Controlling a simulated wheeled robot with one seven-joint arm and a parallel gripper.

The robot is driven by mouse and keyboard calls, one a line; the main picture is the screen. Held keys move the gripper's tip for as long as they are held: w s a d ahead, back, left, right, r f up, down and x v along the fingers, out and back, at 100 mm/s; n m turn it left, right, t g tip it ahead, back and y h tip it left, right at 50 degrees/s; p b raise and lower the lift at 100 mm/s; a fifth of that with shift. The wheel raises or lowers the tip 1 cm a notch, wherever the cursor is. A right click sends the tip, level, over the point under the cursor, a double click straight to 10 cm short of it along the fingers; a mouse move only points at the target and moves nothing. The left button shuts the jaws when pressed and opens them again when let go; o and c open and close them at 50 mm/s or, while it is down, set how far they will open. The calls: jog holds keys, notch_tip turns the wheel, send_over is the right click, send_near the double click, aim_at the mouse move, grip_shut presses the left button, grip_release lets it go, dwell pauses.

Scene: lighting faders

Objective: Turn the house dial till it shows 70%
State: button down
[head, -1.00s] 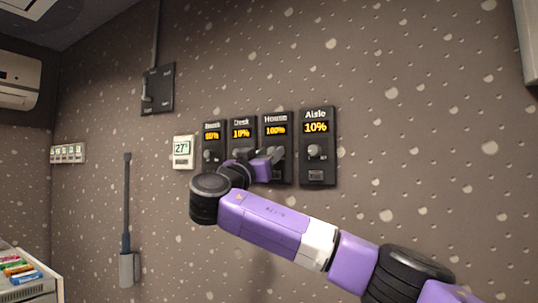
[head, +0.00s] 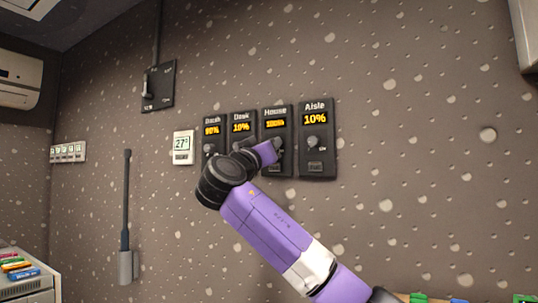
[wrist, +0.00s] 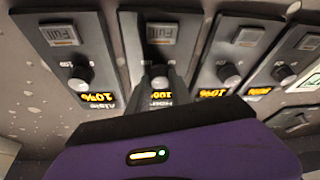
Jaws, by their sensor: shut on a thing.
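The House panel (head: 277,116) is the black wall unit between Desk and Aisle. Its amber display (head: 276,124) reads about 100%, though the digits are blurred. In the head view its dial is mostly hidden by my gripper (head: 276,152). In the wrist view, where the panels appear upside down, the round grey House dial (wrist: 160,69) sits between the dark fingertips of my gripper (wrist: 160,80). The fingers are shut on the dial and cover part of the House display and label.
The Aisle panel (head: 317,160), reading 10%, is close on the right. The Desk panel (head: 240,119), at 10%, and the Booth panel (head: 212,121), at about 80 or 90%, are on the left. The wall right of Aisle is clear.

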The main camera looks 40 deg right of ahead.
jog(key=shift+r+n+g+y+p, duration=0.2)
jog(key=shift+n+g+y+p, duration=0.75)
jog(key=shift+n+p, duration=3.75)
jog(key=shift+r+n+g+y+p, duration=0.2)
jog(key=shift+n+y+p, duration=1.5)
jog(key=shift+n+p, duration=3)
jog(key=shift+r+n+g+y+p, duration=0.15)
jog(key=shift+n+g+y+p, duration=0.8)
jog(key=shift+n+p, duration=3.75)
jog(key=shift+n+t+y+b, duration=0.3)
jog(key=shift+n+y+b, duration=0.05)
jog(key=shift+n+y, duration=0.05)
jog(key=c, duration=1.2)
grip_release()
jog(key=shift+o, duration=0.2)
